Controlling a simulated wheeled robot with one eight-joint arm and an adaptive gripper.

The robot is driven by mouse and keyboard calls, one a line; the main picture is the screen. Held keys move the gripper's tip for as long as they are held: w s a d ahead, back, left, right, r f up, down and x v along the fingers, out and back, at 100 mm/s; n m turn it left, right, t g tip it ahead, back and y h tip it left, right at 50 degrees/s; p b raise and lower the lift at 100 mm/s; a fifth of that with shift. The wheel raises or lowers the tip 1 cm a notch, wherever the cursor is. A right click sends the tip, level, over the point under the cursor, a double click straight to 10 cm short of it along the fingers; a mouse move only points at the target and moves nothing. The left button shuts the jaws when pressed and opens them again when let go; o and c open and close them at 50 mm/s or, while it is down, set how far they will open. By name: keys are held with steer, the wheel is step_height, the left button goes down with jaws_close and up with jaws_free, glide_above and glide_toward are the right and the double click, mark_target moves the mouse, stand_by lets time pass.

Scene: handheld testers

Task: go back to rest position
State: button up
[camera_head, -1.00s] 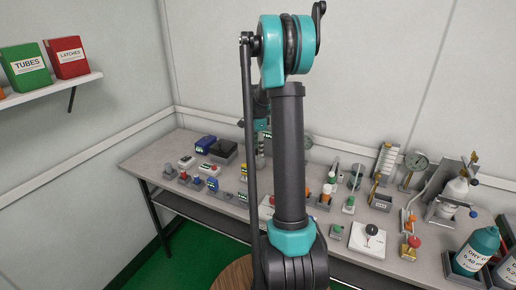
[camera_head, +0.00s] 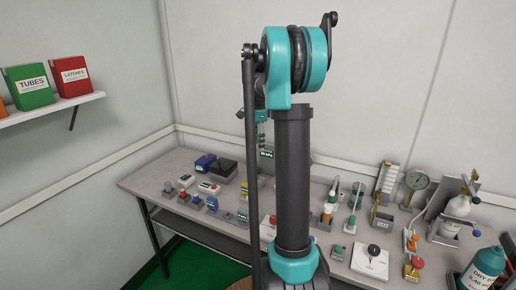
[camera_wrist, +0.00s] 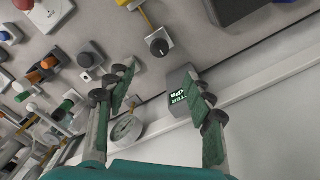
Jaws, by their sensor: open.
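My gripper (camera_wrist: 160,95) is open and empty in the wrist view, its two green-padded fingers spread apart. Between and beyond the fingers are the bench top and a small grey box with a lit green display (camera_wrist: 180,95). No object is between the pads. In the head view my dark and teal arm stands upright in the middle. The wrist end shows only partly behind it, above the bench, and the fingers cannot be made out there.
The grey bench (camera_head: 150,182) carries several small testers, knobs and buttons. A round gauge (camera_head: 417,180) and bottles (camera_head: 486,268) stand at the right. A wall shelf (camera_head: 60,107) at the left holds a green box (camera_head: 30,87) and a red box (camera_head: 72,77). Air above the bench is open.

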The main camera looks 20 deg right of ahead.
stand_by(0.4)
steer(key=s+a+f+n+t, duration=0.1)
steer(key=s+a+f+n, duration=0.3)
steer(key=s, duration=0.6)
steer(key=s+a+f+n+t, duration=0.1)
steer(key=s+a+f+n, duration=0.3)
steer(key=s+n, duration=0.4)
steer(key=s+a+f+n+t, duration=0.2)
steer(key=s+a+f+n, duration=0.2)
steer(key=s, duration=0.9)
step_height(320, 180, down, 3)
steer(key=shift+a+r+n, duration=0.2)
steer(key=shift+a+n, duration=0.2)
steer(key=shift+n, duration=0.6)
